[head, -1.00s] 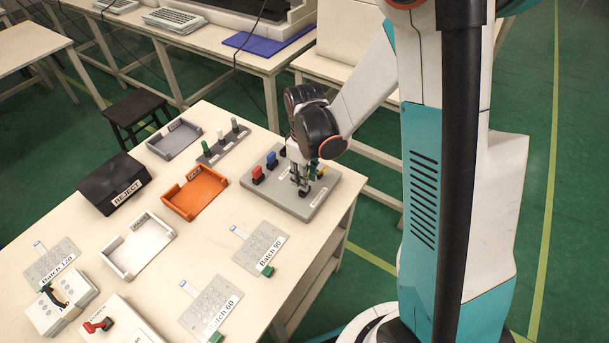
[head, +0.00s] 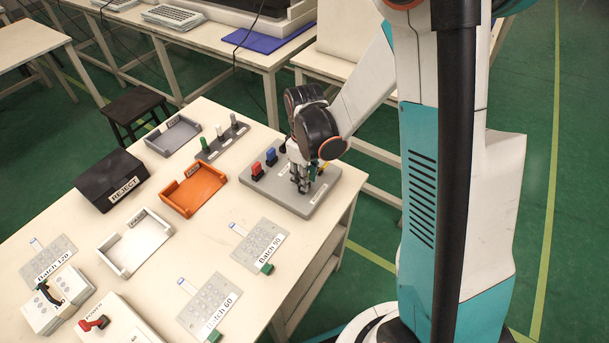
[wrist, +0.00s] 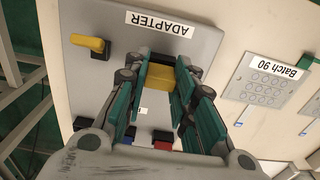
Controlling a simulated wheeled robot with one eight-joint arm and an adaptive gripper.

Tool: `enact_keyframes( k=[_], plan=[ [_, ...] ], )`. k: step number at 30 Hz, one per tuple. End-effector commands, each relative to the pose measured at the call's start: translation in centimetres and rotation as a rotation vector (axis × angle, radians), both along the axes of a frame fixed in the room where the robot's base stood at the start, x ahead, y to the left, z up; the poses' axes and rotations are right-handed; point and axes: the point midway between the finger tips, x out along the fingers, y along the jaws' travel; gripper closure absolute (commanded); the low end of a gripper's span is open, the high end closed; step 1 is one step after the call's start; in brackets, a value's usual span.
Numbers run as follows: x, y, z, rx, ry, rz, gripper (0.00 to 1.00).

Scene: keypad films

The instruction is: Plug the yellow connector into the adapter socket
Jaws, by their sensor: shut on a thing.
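My gripper (head: 301,187) is over the right part of the grey adapter board (head: 318,204). In the wrist view its fingers (wrist: 157,92) are shut on the yellow connector (wrist: 160,77), close to the "ADAPTER" label (wrist: 160,23). In the head view the gripper hides the connector. A dark block (wrist: 133,58) shows partly behind the left finger. I cannot tell whether it is the socket, or whether the connector touches it. A yellow lever-like part (wrist: 88,43) lies at the board's left in the wrist view.
A red plug (head: 257,170) and a blue plug (head: 271,157) stand on the board left of my gripper. The Batch 90 card (head: 259,243) lies in front. An orange tray (head: 193,190) and black REJECT box (head: 110,181) stand farther left.

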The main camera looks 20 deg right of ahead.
Motion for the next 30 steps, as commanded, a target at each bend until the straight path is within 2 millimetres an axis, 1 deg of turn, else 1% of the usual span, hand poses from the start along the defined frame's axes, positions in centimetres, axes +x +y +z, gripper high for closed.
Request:
enact_keyframes(
  k=[8, 9, 11, 23, 26, 30],
  plan=[
    [0.0, 0.0, -0.7, 0.0, 0.0, 0.0, 0.89],
    [0.0, 0.0, -0.6, 0.0, 0.0, 0.0, 0.67],
    [0.0, 0.0, -0.6, 0.0, 0.0, 0.0, 0.53],
    [0.0, 0.0, -0.3, 0.0, 0.0, 0.0, 0.52],
    [0.0, 0.0, 0.4, 0.0, 0.0, 0.0, 0.52],
    [0.0, 0.0, 2.4, 0.0, 0.0, 0.0, 0.52]
  ],
)
